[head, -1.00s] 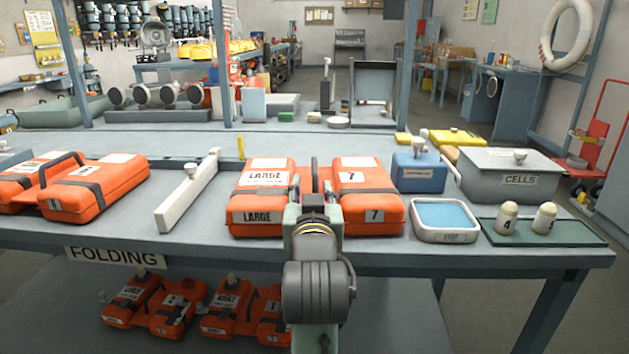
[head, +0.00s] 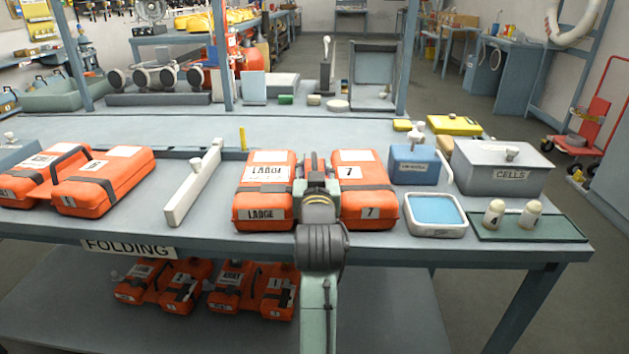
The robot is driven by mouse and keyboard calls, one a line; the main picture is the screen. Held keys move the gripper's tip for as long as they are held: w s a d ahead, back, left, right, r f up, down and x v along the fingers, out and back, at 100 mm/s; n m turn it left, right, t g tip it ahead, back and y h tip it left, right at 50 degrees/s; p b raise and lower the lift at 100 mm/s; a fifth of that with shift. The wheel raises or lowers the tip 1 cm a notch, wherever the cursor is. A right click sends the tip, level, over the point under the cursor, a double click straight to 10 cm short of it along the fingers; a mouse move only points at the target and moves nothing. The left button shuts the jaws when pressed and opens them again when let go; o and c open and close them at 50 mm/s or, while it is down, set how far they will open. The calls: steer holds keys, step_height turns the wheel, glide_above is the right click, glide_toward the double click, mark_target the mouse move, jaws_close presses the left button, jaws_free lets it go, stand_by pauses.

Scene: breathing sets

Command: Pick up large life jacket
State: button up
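The large life jacket (head: 262,208) lies on the folding table. It is two orange blocks with dark straps, with "LARGE" labels on the left block and "7" labels on the right block. A dark handle or strap part shows between the blocks. My gripper (head: 315,178) is at the gap between the two blocks, over the middle of the jacket. My own wrist and arm hide the fingertips and the jacket's centre, so I cannot tell whether the fingers are open or touch the jacket.
A white divider (head: 194,187) stands left of the jacket, with another orange life jacket (head: 103,180) beyond it. At right are a white tray with a blue pad (head: 436,214), a blue box (head: 415,165) and a grey "CELLS" box (head: 503,168). More jackets (head: 252,290) lie on the lower shelf.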

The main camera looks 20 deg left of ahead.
steer(key=shift+w+a, duration=0.2)
steer(key=shift+w, duration=0.3)
jaws_close()
stand_by(0.6)
steer(key=shift+r, duration=0.1)
